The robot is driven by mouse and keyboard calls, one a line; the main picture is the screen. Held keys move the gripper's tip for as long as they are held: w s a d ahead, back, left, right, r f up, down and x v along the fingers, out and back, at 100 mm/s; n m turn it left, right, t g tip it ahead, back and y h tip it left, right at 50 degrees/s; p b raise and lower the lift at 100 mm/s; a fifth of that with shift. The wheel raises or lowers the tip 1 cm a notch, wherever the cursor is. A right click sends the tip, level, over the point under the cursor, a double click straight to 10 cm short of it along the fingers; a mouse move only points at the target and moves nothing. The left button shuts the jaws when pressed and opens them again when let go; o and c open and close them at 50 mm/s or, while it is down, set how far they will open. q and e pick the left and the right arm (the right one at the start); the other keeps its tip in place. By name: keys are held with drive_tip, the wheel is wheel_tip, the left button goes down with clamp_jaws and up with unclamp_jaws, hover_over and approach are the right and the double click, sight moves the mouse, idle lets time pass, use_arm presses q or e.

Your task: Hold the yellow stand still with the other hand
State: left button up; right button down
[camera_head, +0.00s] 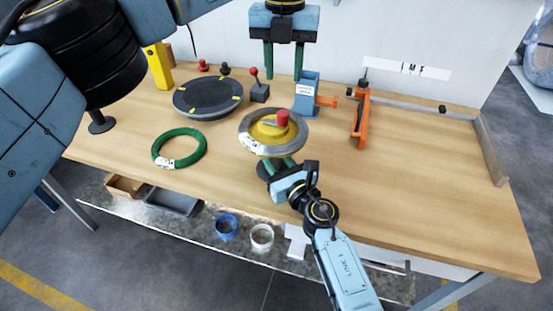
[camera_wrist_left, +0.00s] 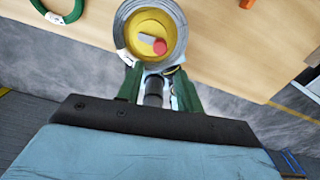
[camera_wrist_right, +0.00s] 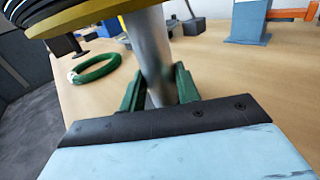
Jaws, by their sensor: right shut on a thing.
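The yellow stand (camera_head: 268,131) is upright near the table's front edge, with a red knob (camera_head: 282,118) on top and a grey metal post (camera_wrist_right: 152,50) below. A grey coil (camera_head: 245,140) with a white label lies around its yellow top, which also shows in the left wrist view (camera_wrist_left: 148,25). My right gripper (camera_head: 277,166) is shut on the post, under the yellow top; its fingers lie on both sides of the post in the right wrist view (camera_wrist_right: 160,85). My left gripper (camera_head: 283,75) is open and empty, fingers pointing down, above and apart from the stand.
A green coil (camera_head: 157,158) lies on the wooden table (camera_head: 420,190) left of the stand. A dark round turntable (camera_head: 208,95), a blue block device (camera_head: 306,95) and an orange clamp (camera_head: 361,120) stand behind. Tape rolls lie on the shelf below. The table's right part is mostly clear.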

sight(283, 117)
use_arm(q)
drive_tip(key=shift+o, duration=0.3)
